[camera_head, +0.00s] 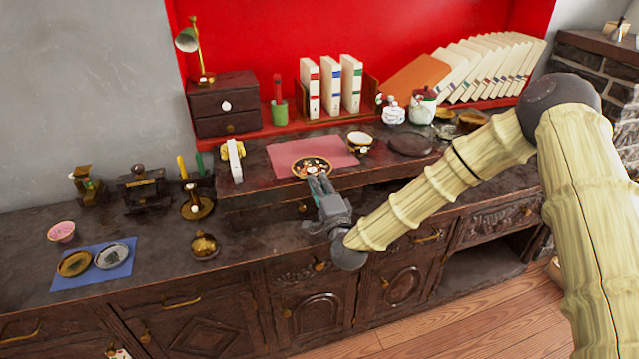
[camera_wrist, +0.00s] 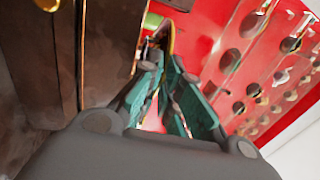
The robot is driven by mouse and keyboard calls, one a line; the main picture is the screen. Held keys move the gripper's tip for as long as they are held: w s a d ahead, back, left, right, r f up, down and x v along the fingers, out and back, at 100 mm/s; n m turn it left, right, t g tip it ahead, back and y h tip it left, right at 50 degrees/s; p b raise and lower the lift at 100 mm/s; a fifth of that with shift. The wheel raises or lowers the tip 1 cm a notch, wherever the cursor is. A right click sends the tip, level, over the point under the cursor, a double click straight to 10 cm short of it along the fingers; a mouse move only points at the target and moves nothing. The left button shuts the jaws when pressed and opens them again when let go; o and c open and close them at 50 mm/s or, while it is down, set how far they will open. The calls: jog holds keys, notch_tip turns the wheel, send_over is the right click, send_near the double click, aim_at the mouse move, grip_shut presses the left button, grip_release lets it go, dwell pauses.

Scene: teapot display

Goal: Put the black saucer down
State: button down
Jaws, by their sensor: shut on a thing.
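The black saucer (camera_head: 312,166) has a gold rim and a colourful pattern. In the wrist view my gripper's fingers (camera_wrist: 162,82) close around the thin saucer, seen nearly edge-on. The fingers hide part of it. I cannot tell whether the saucer touches the mat or hangs just above it.
A white bowl on a gold base (camera_head: 360,142) stands right of the saucer, with a dark plate (camera_head: 410,144) beyond. A white upright object (camera_head: 233,160) is to the left. A blue mat (camera_head: 92,268) with two small dishes lies lower left. Bare pink mat shows behind the saucer.

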jog(key=shift+f, duration=0.35)
jog(key=c, duration=1.6)
grip_release()
jog(key=shift+r, duration=0.1)
jog(key=v, duration=0.4)
jog(key=b+v, duration=0.1)
jog(key=v, duration=0.7)
jog(key=shift+r+b, duration=0.35)
